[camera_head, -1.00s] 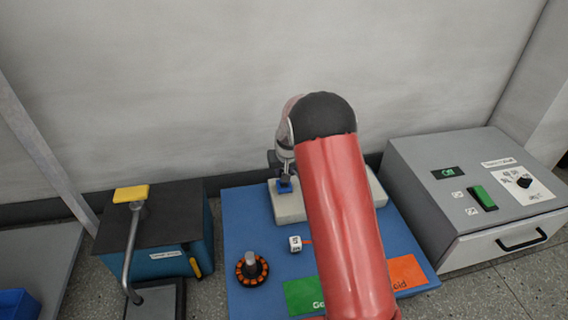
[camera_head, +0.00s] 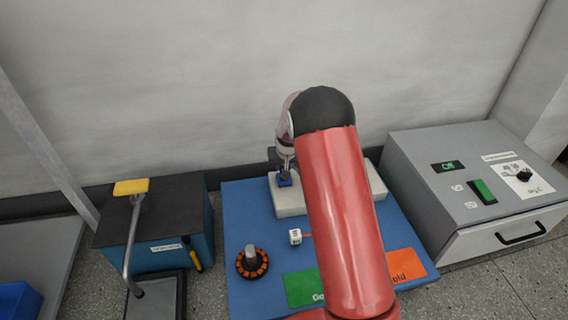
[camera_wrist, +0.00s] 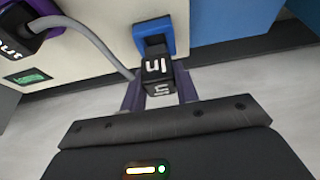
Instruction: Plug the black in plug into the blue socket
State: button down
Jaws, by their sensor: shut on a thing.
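The black in plug (camera_wrist: 158,76) is between the purple fingers of my gripper (camera_wrist: 160,92) in the wrist view, with "In" lettering on its face. My gripper is shut on it. The blue socket (camera_wrist: 153,33) is on the pale block, right at the plug's far end. The plug's tip meets or overlaps the socket opening; I cannot tell how deep it sits. In the head view the blue socket (camera_head: 284,181) shows at the block's left part, below my gripper (camera_head: 285,168), and my red arm hides much of the block.
A black and purple out plug (camera_wrist: 22,30) with a grey cable is on the pale block (camera_head: 291,204). A ring-shaped motor part (camera_head: 252,263) and white cube (camera_head: 295,237) rest on the blue board (camera_head: 236,205). A grey box (camera_head: 440,170) stands right, a lever press (camera_head: 150,225) left.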

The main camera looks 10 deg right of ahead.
jog(key=shift+f, duration=0.2)
jog(key=shift+f, duration=0.4)
jog(key=shift+f, duration=0.85)
dwell(3.5)
jog(key=c, duration=1)
grip_release()
jog(key=shift+o, duration=0.2)
jog(key=p+v, duration=0.1)
jog(key=v, duration=0.6)
jog(key=shift+r, duration=0.4)
jog(key=shift+s+r, duration=0.1)
jog(key=shift+s, duration=0.1)
